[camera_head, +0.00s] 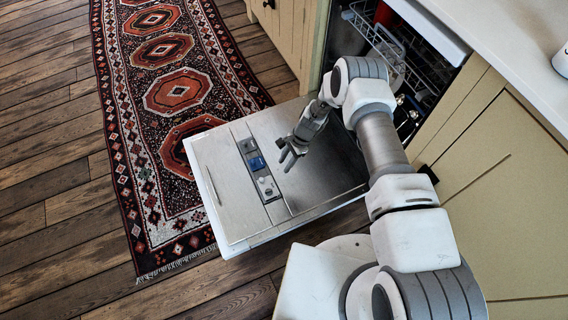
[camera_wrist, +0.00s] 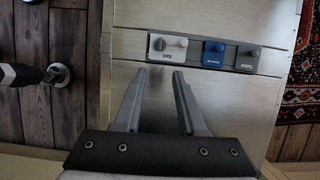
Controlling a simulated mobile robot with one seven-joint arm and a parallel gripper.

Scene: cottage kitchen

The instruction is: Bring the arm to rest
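My gripper (camera_head: 288,156) is above the lowered dishwasher door (camera_head: 222,196), at the end of my bent arm. In the wrist view my gripper (camera_wrist: 160,78) has its two fingers apart with nothing between them. The door's inner face (camera_wrist: 256,100) lies below the fingers, with a detergent and control strip (camera_wrist: 206,52) beyond the fingertips. The fingers appear apart from the door, though the exact gap is hard to judge.
The open dishwasher with its rack (camera_head: 382,50) is behind my arm. A pale countertop (camera_head: 520,40) and cream cabinets (camera_head: 490,190) stand at the right. A patterned rug (camera_head: 172,92) lies on the wooden floor (camera_head: 40,150), which is clear at the left.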

